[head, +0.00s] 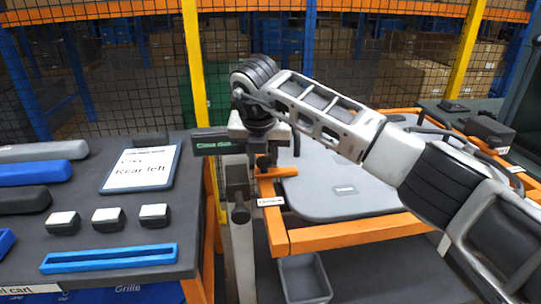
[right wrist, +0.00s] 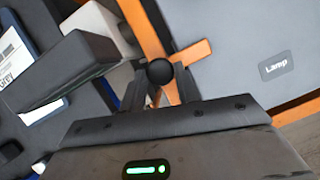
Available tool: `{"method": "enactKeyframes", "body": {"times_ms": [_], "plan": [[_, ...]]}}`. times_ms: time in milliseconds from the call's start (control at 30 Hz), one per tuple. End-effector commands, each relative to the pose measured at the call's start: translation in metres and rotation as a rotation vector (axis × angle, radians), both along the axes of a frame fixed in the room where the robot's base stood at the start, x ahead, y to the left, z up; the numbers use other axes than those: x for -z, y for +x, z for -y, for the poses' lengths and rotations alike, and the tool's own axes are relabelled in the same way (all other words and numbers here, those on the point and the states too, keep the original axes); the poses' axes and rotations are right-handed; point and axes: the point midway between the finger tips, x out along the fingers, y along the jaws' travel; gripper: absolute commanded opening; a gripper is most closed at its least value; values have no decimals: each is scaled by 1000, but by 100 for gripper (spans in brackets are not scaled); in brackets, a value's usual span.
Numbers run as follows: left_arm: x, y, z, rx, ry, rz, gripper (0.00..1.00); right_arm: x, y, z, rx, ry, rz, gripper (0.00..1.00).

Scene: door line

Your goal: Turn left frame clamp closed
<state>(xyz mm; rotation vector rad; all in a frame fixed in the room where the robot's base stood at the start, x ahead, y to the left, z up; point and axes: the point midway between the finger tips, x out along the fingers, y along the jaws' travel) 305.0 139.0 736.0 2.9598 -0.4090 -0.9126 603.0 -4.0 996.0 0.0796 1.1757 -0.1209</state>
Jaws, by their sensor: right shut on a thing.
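The orange frame (head: 340,236) holds a grey panel (head: 335,192), which also shows in the right wrist view (right wrist: 235,65) with a "Lamp" label. My right gripper (head: 263,163) reaches down at the frame's left corner. In the right wrist view its fingers (right wrist: 163,92) are shut on the clamp, whose round black knob (right wrist: 160,72) shows between them. The clamp's lower parts are hidden by the fingers, and I cannot tell its turned angle. My left gripper is not in the head view.
A dark table (head: 130,224) on the left bears a "Rear left" card (head: 143,168), several small blocks and a blue tray (head: 108,259). A grey bin (head: 304,277) is below the frame. Mesh fencing stands behind.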

Motion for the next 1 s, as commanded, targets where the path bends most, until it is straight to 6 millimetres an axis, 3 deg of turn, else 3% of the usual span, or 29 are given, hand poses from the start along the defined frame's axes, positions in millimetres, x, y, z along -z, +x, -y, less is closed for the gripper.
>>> {"method": "enactKeyframes", "body": {"times_ms": [400,433,500,833,1000], "plan": [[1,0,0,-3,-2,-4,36,0,0,-1,12,3,-2,0],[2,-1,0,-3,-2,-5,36,0,0,-1,12,3,-2,34],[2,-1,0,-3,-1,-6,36,0,0,-1,11,3,-2,53],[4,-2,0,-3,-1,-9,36,-2,-1,-1,8,2,0,53],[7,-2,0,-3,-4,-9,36,-20,-8,-2,6,2,4,53]]}}
